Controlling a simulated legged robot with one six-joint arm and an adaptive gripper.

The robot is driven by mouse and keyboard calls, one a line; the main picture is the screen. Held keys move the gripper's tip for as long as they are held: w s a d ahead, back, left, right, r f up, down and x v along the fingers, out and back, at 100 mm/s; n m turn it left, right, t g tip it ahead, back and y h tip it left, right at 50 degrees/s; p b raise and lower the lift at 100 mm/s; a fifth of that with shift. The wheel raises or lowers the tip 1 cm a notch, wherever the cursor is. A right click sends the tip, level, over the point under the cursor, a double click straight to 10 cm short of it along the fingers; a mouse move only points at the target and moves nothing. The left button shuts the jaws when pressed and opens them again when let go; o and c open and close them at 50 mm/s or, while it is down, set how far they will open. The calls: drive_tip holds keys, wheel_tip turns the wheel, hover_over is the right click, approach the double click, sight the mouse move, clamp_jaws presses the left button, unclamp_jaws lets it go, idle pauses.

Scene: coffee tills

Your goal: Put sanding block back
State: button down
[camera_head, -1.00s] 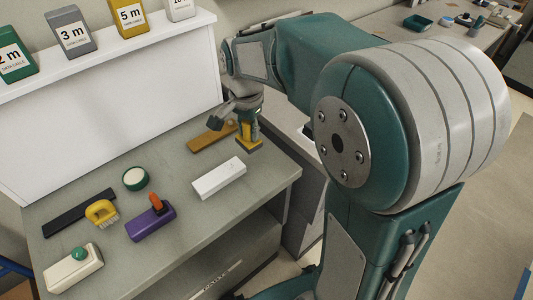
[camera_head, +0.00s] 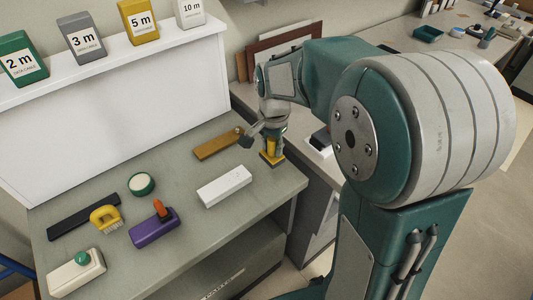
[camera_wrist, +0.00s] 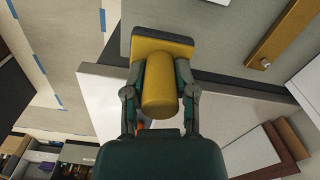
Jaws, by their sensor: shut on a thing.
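The sanding block has a yellow grip and a yellow-edged base with a dark underside. It shows in the head view (camera_head: 271,159) near the right edge of the grey table (camera_head: 185,225). My gripper (camera_wrist: 160,88) is shut on the yellow grip (camera_wrist: 160,100) in the wrist view, one finger on each side. The block's base (camera_wrist: 161,43) is beyond the fingertips. I cannot tell whether the base touches the table. In the head view my gripper (camera_head: 271,143) points down.
A brown bar with a knob (camera_head: 218,143) and a white block (camera_head: 224,187) lie left of my gripper. A purple block (camera_head: 155,229), yellow brush (camera_head: 104,217), black bar (camera_head: 75,221), round green pad (camera_head: 141,184) and cream block (camera_head: 76,276) stand further left. A white back panel (camera_head: 120,110) rises behind.

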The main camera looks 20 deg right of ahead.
drive_tip(key=w+f, duration=0.6)
drive_tip(key=shift+w+d+f, duration=0.1)
drive_tip(key=shift+w+f, duration=0.1)
drive_tip(key=shift+f, duration=1.65)
drive_tip(key=shift+c, duration=2.1)
unclamp_jaws()
drive_tip(key=shift+f, duration=0.1)
wheel_tip(320, 180, up, 12)
